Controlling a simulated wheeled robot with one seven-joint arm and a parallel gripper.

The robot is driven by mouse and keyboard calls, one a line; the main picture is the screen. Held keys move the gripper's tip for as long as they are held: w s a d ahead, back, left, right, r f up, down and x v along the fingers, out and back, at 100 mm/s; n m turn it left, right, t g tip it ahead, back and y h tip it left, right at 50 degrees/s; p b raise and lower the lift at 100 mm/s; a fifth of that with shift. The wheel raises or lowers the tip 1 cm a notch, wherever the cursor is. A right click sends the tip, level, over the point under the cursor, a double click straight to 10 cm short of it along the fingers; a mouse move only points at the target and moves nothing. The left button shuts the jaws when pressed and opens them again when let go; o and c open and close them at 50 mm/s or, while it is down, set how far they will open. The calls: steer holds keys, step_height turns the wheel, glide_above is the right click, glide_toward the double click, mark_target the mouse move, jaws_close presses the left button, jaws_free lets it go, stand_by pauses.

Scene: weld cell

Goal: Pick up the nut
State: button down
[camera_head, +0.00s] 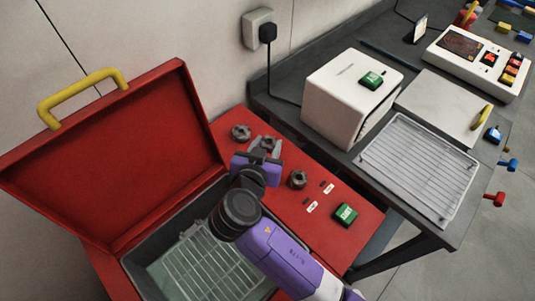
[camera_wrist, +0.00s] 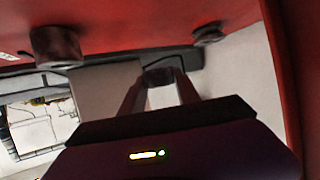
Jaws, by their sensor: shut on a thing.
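My gripper (camera_head: 266,146) is over the red surface in the head view, its jaws closed around a dark grey nut (camera_wrist: 159,75) that shows between the fingertips in the wrist view. The fingers hide much of this nut in the head view. A second dark nut (camera_head: 241,132) stands on the red surface left of my gripper. A third dark nut (camera_head: 298,179) stands to the right of my gripper. Two dark round nuts also show at the top of the wrist view, at the left (camera_wrist: 56,46) and the right (camera_wrist: 208,34). I cannot tell whether the held nut touches the surface.
An open red case (camera_head: 120,170) with a yellow handle (camera_head: 82,92) and a wire rack inside stands at the left. The red surface (camera_head: 365,240) also bears a green box (camera_head: 345,215) and small labels. A white box (camera_head: 335,95) and a wire tray (camera_head: 418,165) stand on the grey bench.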

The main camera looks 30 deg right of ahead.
mark_target(268, 147)
step_height(268, 147, up, 14)
steer(key=b, duration=0.1)
steer(key=shift+r, duration=0.2)
steer(key=shift+s, duration=0.15)
